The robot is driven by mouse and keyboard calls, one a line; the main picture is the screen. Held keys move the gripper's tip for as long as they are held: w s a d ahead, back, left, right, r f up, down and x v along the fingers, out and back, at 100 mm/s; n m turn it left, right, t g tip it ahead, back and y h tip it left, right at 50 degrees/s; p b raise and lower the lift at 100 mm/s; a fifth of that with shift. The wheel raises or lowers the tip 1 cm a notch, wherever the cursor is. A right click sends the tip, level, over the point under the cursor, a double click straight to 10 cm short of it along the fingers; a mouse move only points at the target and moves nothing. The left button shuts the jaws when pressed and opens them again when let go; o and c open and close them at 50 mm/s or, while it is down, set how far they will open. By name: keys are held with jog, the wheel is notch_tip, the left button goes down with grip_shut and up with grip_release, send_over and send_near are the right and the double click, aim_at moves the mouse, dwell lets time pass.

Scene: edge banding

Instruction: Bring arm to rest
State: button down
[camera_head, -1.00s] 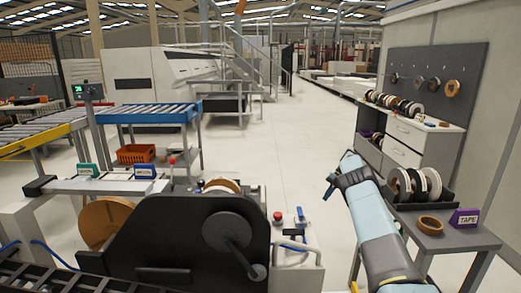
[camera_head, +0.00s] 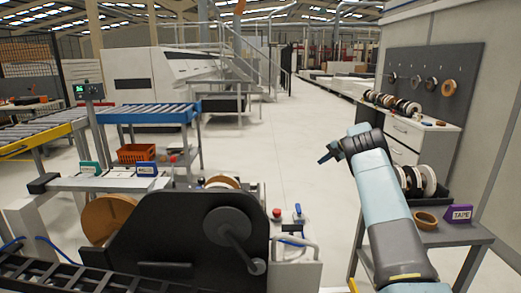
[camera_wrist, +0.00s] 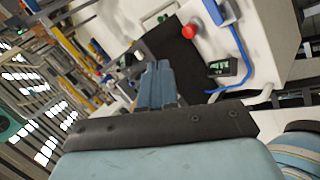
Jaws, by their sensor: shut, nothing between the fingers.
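My arm rises on the right side of the head view, with my gripper (camera_head: 324,156) at its end pointing left over open floor. In the wrist view my gripper (camera_wrist: 158,70) shows its two blue fingers together with nothing between them. It is apart from the banding machine (camera_head: 180,235) on the left and from the grey side table (camera_head: 455,233) on the right. My arm hides part of that table and some of the tape rolls on it.
A brown tape roll (camera_head: 426,220) and a purple TAPE sign (camera_head: 458,214) sit on the side table. A red button (camera_head: 277,212) is on the machine's right end. A white cabinet (camera_head: 405,150) stands behind. The floor between machine and cabinet is clear.

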notch_tip(320, 180, up, 31)
jog(key=d+m+t+h, duration=0.1)
jog(key=d+m+t, duration=0.2)
jog(key=m+t, duration=0.65)
jog(key=s+d+r+m+t+h, duration=0.2)
jog(key=s+r+m+h, duration=0.2)
jog(key=s+r, duration=0.3)
jog(key=s+d+r+m+t+h, duration=0.2)
jog(key=s+r+m+t+h, duration=0.15)
jog(key=s+r+m, duration=0.35)
jog(key=s+a+f+m+g+h, duration=0.1)
jog(key=s+f+m+g+h, duration=0.15)
jog(key=s, duration=0.85)
jog(key=s+a+f+m+g+h, duration=0.1)
jog(key=s+f+m+g, duration=0.15)
jog(key=s, duration=0.85)
jog(key=s+a+f+m+g+y, duration=0.1)
jog(key=s+a+f, duration=0.3)
jog(key=s, duration=0.7)
jog(key=s+a+f+m+g+y, duration=0.1)
jog(key=s+a+f+g, duration=0.3)
jog(key=s+f, duration=0.4)
jog(key=s+a+f+m+g+y, duration=0.1)
jog(key=s+f, duration=0.5)
jog(key=s, duration=0.8)
jog(key=a+m+g, duration=0.1)
jog(key=a, duration=0.1)
jog(key=shift+s+a+f, duration=0.15)
jog(key=shift+a, duration=0.25)
